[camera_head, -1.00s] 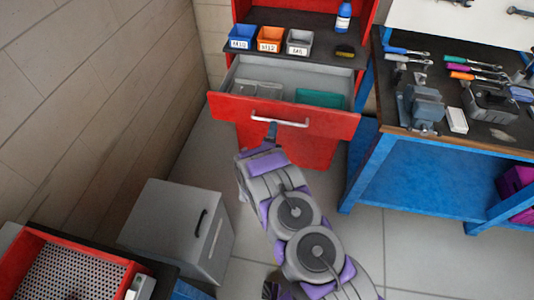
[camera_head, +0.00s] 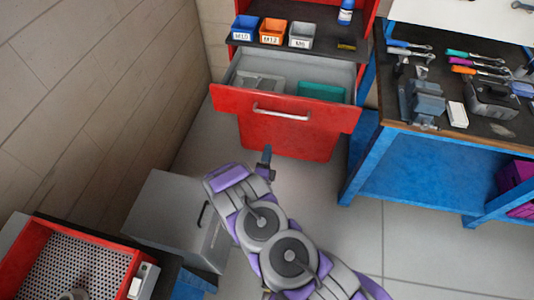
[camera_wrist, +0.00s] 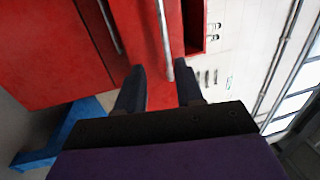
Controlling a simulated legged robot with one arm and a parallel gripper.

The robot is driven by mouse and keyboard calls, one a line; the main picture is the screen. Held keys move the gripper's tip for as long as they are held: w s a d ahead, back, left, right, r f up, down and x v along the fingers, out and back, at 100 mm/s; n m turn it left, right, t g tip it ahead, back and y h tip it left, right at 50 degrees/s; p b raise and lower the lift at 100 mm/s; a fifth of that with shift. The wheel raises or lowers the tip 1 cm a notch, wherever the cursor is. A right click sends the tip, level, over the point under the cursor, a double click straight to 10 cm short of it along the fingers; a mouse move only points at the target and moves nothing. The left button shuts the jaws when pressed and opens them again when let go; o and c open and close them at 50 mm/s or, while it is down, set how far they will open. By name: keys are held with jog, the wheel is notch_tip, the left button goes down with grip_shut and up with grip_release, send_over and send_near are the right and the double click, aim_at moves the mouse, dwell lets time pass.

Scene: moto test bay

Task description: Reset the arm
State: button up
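My purple and grey arm reaches up from the bottom of the head view. My gripper (camera_head: 266,158) is in front of and below the open red drawer (camera_head: 225,101), apart from its handle (camera_head: 281,114). In the wrist view my gripper (camera_wrist: 160,86) shows two dark fingers spread apart with nothing held between them. The silver handle (camera_wrist: 164,40) shows beyond the fingertips, between them, against the red drawer front.
The drawer holds a grey tray and a teal tray (camera_head: 321,92). A grey cabinet (camera_head: 165,215) and a red perforated tray (camera_head: 20,250) stand left. A blue workbench (camera_head: 410,170) with a vise (camera_head: 422,102) stands right. Floor right of my arm is clear.

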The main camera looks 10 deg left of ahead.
dwell(0.4)
jog(key=w+a+r+n+g, duration=0.2)
jog(key=w+r+g, duration=0.4)
jog(key=g, duration=0.1)
notch_tip(320, 180, up, 7)
jog(key=s+d+n+g+y, duration=0.2)
jog(key=n+g+y, duration=0.1)
jog(key=n+g, duration=0.1)
jog(key=s+d+r+n+g, duration=0.45)
jog(key=s+d+r, duration=0.25)
jog(key=s+r, duration=0.35)
jog(key=s+d+r+n+g, duration=0.2)
jog(key=s+d, duration=0.4)
jog(key=s, duration=0.4)
jog(key=s+d+r+n+g+h, duration=0.1)
jog(key=s+d+r+n+g, duration=0.1)
jog(key=s+d, duration=0.4)
jog(key=s+d+r+n+g+h, duration=0.1)
jog(key=s+d+r+n, duration=0.3)
jog(key=s, duration=1.2)
jog(key=shift+d+r+g, duration=0.5)
jog(key=shift+d+g, duration=0.15)
jog(key=shift+d, duration=0.35)
